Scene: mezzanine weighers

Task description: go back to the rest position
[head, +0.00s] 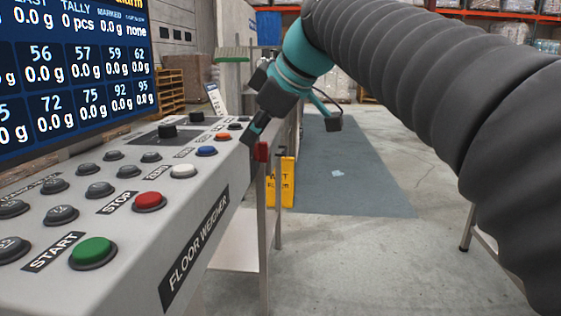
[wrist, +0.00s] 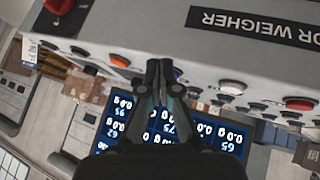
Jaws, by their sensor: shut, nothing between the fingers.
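My gripper (head: 253,134) is at the far end of the floor weigher's control panel (head: 185,215) in the head view, close to the panel's front edge. In the wrist view my gripper (wrist: 154,95) has its two fingers together, with nothing between them. The panel also shows there upside down, with its front face (wrist: 150,40) at the top. I cannot tell whether the fingertips touch the panel. My arm comes in from the right of the head view, over the floor.
The panel carries a green START button (head: 93,251), a red STOP button (head: 149,201) and several others. A blue screen (head: 75,75) stands behind it. A yellow floor sign (head: 287,182) stands past the panel by a grey mat (head: 350,170).

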